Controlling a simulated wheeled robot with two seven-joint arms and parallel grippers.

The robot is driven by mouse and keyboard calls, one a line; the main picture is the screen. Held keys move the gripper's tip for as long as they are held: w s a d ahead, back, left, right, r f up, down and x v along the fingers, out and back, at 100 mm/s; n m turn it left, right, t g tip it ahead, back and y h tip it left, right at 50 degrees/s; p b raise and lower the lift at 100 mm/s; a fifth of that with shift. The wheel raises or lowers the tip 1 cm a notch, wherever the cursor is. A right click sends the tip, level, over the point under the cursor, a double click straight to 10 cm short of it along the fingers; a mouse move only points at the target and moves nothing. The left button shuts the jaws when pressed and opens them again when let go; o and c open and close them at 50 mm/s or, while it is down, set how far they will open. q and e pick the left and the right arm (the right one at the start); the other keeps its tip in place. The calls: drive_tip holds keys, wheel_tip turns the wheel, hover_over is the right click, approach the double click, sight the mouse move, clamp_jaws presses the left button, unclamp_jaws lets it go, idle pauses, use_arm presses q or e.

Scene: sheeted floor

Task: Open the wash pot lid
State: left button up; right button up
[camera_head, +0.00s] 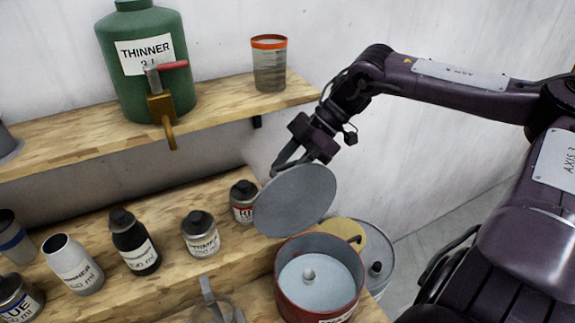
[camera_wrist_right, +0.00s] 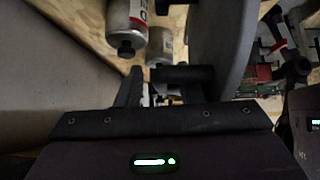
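The wash pot (camera_head: 283,290) is a red round pot at the front edge of the lower shelf in the head view. It is uncovered, with a pale grey inside and a small knob in the middle. Its grey round lid (camera_head: 296,200) is raised and tilted above and behind the pot's left side. My right gripper (camera_head: 287,158) is at the lid's upper edge and appears shut on its handle. In the right wrist view the lid (camera_wrist_right: 225,45) stands nearly edge-on beside the fingers (camera_wrist_right: 155,85); the exact grip is partly hidden. My left gripper is not in the head view.
A grey round container (camera_head: 378,262) stands behind the pot on the right. Several small bottles and cans, including a black bottle (camera_head: 135,243), line the lower shelf at left. A green thinner tank (camera_head: 150,60) with a tap and a cup (camera_head: 269,65) stand on the upper shelf.

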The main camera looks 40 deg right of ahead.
drive_tip(key=b+v, duration=0.2)
drive_tip(key=v, duration=0.5)
drive_tip(key=shift+f, duration=0.15)
drive_tip(key=shift+s+d+r, duration=0.1)
drive_tip(key=shift+d+r, duration=0.2)
drive_tip(key=shift+r, duration=0.1)
